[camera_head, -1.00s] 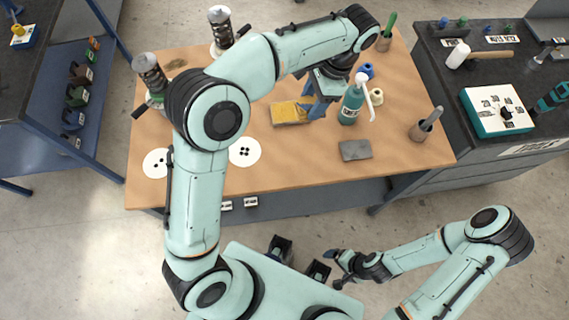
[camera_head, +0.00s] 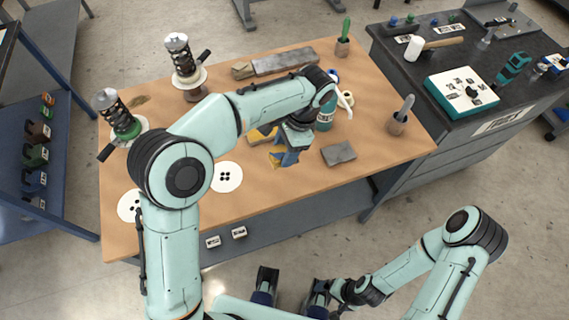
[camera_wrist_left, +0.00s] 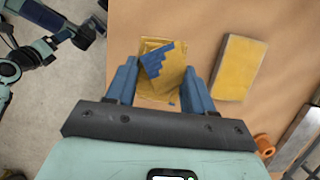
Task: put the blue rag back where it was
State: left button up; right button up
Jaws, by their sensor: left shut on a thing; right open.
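My left gripper (camera_head: 287,156) is low over the front middle of the table, pointing down. In the left wrist view its two blue fingers (camera_wrist_left: 160,90) stand on either side of a mustard-yellow cloth with a jagged blue patch, the blue rag (camera_wrist_left: 163,61). The two colours look like overlapping thin layers; I cannot tell how they lie. The gripper is shut on the rag. My right gripper (camera_head: 338,300) hangs off the table's front, small and open.
A grey block (camera_head: 339,153) lies right of the left gripper, and a teal bottle (camera_head: 325,118) stands behind it. White discs (camera_head: 227,177) lie to the left. Two spring struts (camera_head: 183,62) stand at the back left.

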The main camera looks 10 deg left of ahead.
pick_arm(q)
jog(key=shift+f+b, duration=0.45)
jog(key=shift+f, duration=3)
jog(key=shift+f, duration=0.15)
jog(key=o, duration=0.9)
jog(key=shift+o, duration=0.2)
jog(key=p+v, duration=0.2)
jog(key=v, duration=1)
jog(key=shift+s, duration=0.15)
